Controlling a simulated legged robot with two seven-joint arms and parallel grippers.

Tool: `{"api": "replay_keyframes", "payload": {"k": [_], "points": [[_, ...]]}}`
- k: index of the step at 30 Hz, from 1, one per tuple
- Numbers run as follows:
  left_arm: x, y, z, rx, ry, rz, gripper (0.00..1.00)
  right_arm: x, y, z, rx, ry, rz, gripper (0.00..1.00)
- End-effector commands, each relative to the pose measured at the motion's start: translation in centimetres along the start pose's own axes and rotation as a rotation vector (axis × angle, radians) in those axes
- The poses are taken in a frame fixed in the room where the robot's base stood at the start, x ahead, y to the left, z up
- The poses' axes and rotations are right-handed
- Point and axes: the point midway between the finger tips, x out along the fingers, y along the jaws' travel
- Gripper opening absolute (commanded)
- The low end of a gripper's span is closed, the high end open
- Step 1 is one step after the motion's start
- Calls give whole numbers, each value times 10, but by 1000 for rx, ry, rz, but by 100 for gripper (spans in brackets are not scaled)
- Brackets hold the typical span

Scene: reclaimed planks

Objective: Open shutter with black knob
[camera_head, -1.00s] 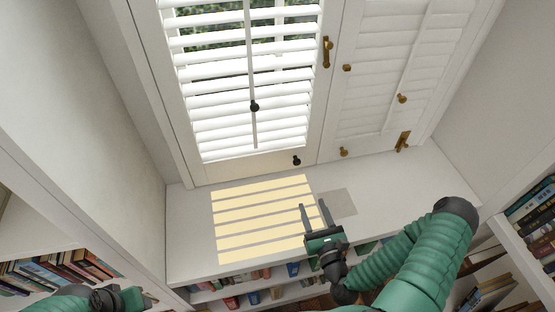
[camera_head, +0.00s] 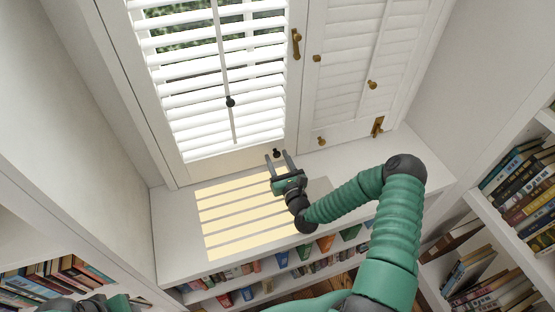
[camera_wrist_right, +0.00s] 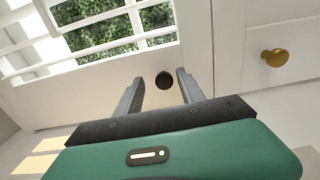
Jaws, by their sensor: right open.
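The left shutter (camera_head: 239,160) has open white slats and a tilt rod with a black knob (camera_head: 230,101) partway up. A second black knob (camera_head: 277,153) sits low on its bottom rail; it also shows in the right wrist view (camera_wrist_right: 163,79). My right gripper (camera_head: 278,156) is open, its two fingers pointing at the bottom-rail knob. In the right wrist view the knob appears between the fingertips (camera_wrist_right: 160,78), apart from both; whether the fingers reach its depth I cannot tell. My left gripper (camera_head: 118,303) is at the bottom left edge, its fingers not clearly shown.
The right shutter (camera_head: 345,100) has closed slats and brass knobs (camera_head: 321,141). A brass handle (camera_head: 296,44) is near the middle. The white sill (camera_head: 175,235) is bare. Bookshelves (camera_head: 515,190) stand at the right, lower left and below the sill.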

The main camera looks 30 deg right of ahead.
Motion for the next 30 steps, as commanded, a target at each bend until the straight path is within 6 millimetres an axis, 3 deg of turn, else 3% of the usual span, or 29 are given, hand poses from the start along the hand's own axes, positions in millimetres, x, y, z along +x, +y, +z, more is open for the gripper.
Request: {"api": "replay_keyframes", "payload": {"k": [6, 16, 30], "points": [[0, 0, 0, 1, 0, 0, 43, 0, 0, 0, -2, 0, -1, 45], [0, 0, 0, 1, 0, 0, 43, -1, 2, 1, -3, -2, 0, 2], [0, 0, 0, 1, 0, 0, 43, -1, 1, 1, -2, -2, 0, 0]]}}
